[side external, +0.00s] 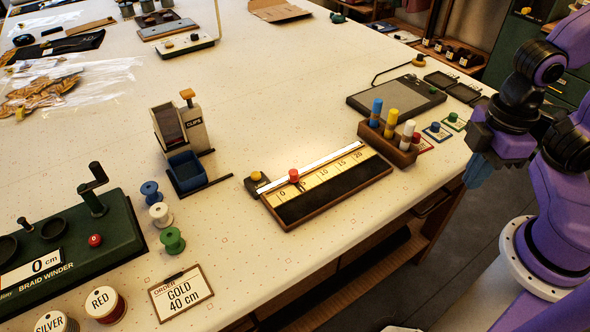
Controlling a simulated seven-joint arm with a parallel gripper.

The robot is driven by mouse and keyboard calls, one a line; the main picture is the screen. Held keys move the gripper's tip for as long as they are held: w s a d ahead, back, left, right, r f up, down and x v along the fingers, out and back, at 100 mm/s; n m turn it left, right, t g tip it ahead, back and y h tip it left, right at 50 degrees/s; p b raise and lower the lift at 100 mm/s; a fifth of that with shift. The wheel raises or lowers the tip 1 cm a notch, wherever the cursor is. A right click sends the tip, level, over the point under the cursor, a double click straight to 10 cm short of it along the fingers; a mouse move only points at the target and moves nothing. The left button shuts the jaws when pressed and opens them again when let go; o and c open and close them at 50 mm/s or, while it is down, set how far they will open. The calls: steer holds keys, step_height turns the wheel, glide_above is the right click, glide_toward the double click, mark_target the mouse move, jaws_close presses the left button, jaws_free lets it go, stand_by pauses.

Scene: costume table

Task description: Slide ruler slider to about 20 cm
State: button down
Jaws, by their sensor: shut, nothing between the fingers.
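The ruler (330,187) lies on the table, a wooden-edged board with a pale scale marked 0, 10, 15 and 20 and a dark lower strip. Its slider has a red knob (293,175) and stands near the low end, between the 0 and the 10; the mark beside it is too small to read surely. My gripper (474,180) is at the right, beyond the table's right edge, pointing down. It is shut and empty, well apart from the ruler and the slider.
A wooden rack with coloured pegs (388,141) stands just past the ruler's 20 end. A dark tablet-like pad (396,96) lies behind it. A clips dispenser (181,130) and thread spools (172,240) stand left of the ruler. An order card (181,292) reads gold 40 cm. The table behind the ruler is clear.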

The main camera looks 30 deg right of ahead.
steer(key=c, duration=1.8)
jaws_free()
steer(key=o, duration=0.5)
steer(key=shift+a, duration=0.1)
steer(key=shift+c, duration=0.2)
steer(key=o, duration=0.4)
steer(key=w+a+r+m, duration=0.1)
steer(key=w+a+r, duration=0.4)
steer(key=w+a, duration=0.4)
steer(key=shift+w+a+m, duration=0.3)
steer(key=shift+w+a, duration=0.1)
steer(key=shift+w, duration=0.4)
step_height(320, 180, up, 3)
steer(key=m, duration=0.2)
glide_above(294, 171)
step_height(294, 171, down, 17)
steer(key=shift+a, duration=0.1)
jaws_close()
